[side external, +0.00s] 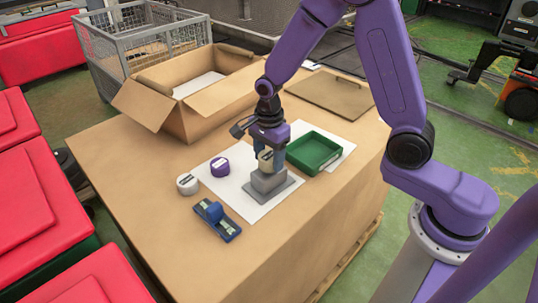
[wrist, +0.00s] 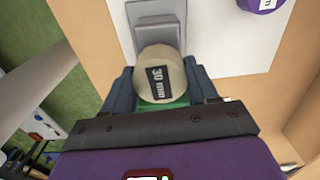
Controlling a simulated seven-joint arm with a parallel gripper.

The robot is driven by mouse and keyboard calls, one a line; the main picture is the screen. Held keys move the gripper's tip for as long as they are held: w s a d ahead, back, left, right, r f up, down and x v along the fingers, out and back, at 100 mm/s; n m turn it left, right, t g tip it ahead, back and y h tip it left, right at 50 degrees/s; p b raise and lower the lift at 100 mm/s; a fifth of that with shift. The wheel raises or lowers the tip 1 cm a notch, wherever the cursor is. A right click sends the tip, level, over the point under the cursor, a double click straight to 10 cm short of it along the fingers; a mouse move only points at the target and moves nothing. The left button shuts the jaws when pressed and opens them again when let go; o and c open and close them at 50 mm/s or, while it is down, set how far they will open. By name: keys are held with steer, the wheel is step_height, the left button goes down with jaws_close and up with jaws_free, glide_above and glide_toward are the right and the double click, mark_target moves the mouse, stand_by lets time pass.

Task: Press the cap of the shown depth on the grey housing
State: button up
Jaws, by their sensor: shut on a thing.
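My gripper (wrist: 162,92) is shut on a beige round cap (wrist: 158,64) whose dark label reads "30 mm". The cap also shows small between the fingers in the side view (side external: 265,159). The grey housing (side external: 268,184) stands upright on its flat base on a white sheet. The cap is held close above or beside its top; I cannot tell whether they touch. In the wrist view the housing (wrist: 153,14) is just beyond the cap, partly hidden by it. A purple cap (side external: 220,168) and a whitish cap (side external: 187,185) stand left of the housing.
A blue device (side external: 217,221) lies in front of the caps; its reading is illegible. A green tray (side external: 314,154) is right of the housing. An open cardboard box (side external: 180,112) stands behind, with a flat brown board (side external: 330,92) at the back right. The table's front is clear.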

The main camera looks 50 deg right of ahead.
mark_target(269, 155)
steer(key=shift+f, duration=0.85)
stand_by(1.7)
steer(key=o, duration=1.1)
step_height(269, 155, up, 17)
steer(key=s+d+f+n, duration=0.1)
steer(key=s+f+n, duration=0.1)
steer(key=s+n, duration=1.1)
steer(key=s+d+f+n, duration=0.2)
steer(key=s+n, duration=1.1)
steer(key=n, duration=0.4)
